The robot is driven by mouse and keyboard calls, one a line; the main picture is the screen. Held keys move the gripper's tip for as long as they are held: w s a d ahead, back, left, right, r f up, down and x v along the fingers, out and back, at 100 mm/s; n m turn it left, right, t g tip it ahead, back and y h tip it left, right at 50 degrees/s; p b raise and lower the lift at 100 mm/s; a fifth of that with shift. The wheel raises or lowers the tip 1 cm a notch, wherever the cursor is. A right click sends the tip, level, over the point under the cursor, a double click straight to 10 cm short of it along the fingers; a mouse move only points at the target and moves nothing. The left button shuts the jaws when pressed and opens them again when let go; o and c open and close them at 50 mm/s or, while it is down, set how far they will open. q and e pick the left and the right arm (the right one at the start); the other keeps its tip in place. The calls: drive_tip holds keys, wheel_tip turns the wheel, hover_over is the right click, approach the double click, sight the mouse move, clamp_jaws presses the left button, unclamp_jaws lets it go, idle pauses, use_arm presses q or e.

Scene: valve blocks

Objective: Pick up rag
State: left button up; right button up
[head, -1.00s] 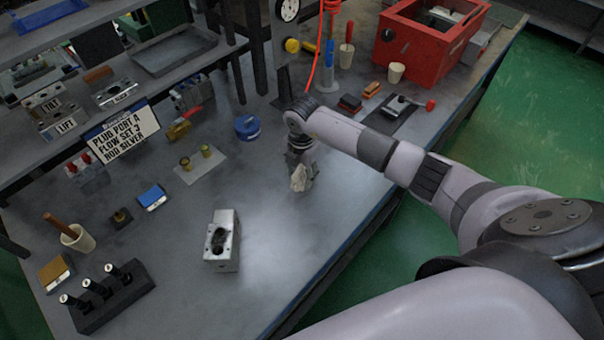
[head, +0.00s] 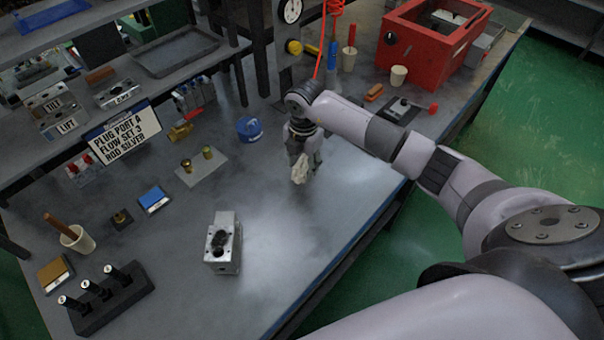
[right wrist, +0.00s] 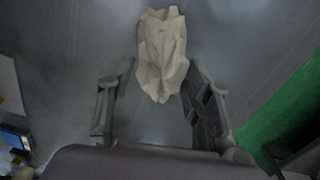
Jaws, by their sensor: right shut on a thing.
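The rag (head: 300,169) is a crumpled cream cloth at the tip of my right gripper (head: 303,158), above the middle of the grey workbench. In the right wrist view the rag (right wrist: 161,55) hangs bunched between the two fingers of my right gripper (right wrist: 162,90). The gripper is shut on it. In the head view the wrist points down and hides part of the cloth. My left gripper is not in view.
A silver valve block (head: 222,243) stands on the workbench (head: 290,240) nearer me. The bench right of the block is clear.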

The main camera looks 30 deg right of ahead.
sight(301, 163)
wheel_tip(301, 163, up, 15)
drive_tip(key=b, duration=0.2)
drive_tip(key=o, duration=0.6)
drive_tip(key=c, duration=0.5)
drive_tip(key=shift+a, duration=0.1)
